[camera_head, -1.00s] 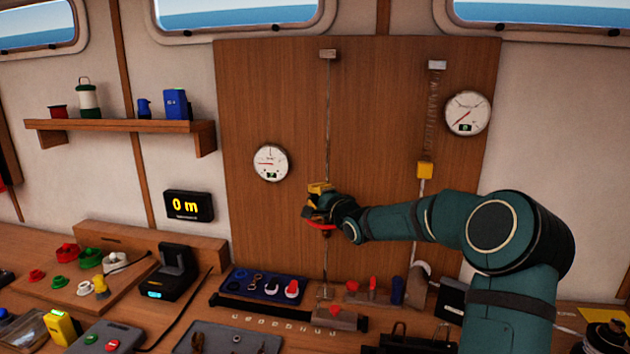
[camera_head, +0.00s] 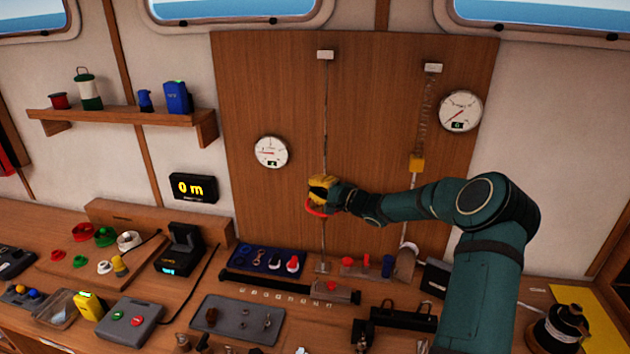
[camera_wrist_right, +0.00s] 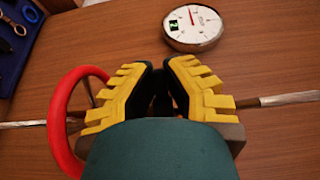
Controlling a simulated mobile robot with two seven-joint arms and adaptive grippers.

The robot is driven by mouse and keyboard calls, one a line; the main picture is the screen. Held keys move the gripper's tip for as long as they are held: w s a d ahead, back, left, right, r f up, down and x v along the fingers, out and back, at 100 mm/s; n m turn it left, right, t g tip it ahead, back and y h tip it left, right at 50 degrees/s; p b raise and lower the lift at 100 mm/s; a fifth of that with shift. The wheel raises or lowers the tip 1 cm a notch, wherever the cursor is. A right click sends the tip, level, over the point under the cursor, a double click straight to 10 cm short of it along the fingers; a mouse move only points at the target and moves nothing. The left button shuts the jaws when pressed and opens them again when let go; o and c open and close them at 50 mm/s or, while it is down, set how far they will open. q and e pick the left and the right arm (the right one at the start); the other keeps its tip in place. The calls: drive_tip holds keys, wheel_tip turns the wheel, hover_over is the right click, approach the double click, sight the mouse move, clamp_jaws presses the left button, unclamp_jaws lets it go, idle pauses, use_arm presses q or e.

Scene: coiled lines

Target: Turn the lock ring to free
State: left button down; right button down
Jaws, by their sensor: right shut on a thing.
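A taut line (camera_head: 325,110) runs down the wooden panel. My right gripper (camera_head: 322,190), with yellow fingers, is on a fitting in this line. In the right wrist view, the fingers (camera_wrist_right: 164,85) are shut around the middle of a grey fitting (camera_wrist_right: 230,132), which they mostly hide. A red spoked ring (camera_wrist_right: 65,125) sits beside the left finger, around the line, not between the fingertips. In the head view the red ring (camera_head: 315,210) shows just below the fingers. Whether the lock ring is this red ring or the hidden held part, I cannot tell. My left gripper is not in view.
A round gauge (camera_head: 271,152) is left of the gripper, close to it in the right wrist view (camera_wrist_right: 193,28). The bench below holds a blue tray (camera_head: 267,260) and several tools.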

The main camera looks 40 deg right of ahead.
drive_tip(key=shift+r+y, duration=0.1)
drive_tip(key=shift+y, duration=0.2)
idle(0.4)
drive_tip(key=c, duration=1.3)
unclamp_jaws()
drive_tip(key=shift+s, duration=0.1)
drive_tip(key=v, duration=1.1)
drive_tip(key=shift+s, duration=0.4)
drive_tip(key=shift+d, duration=0.15)
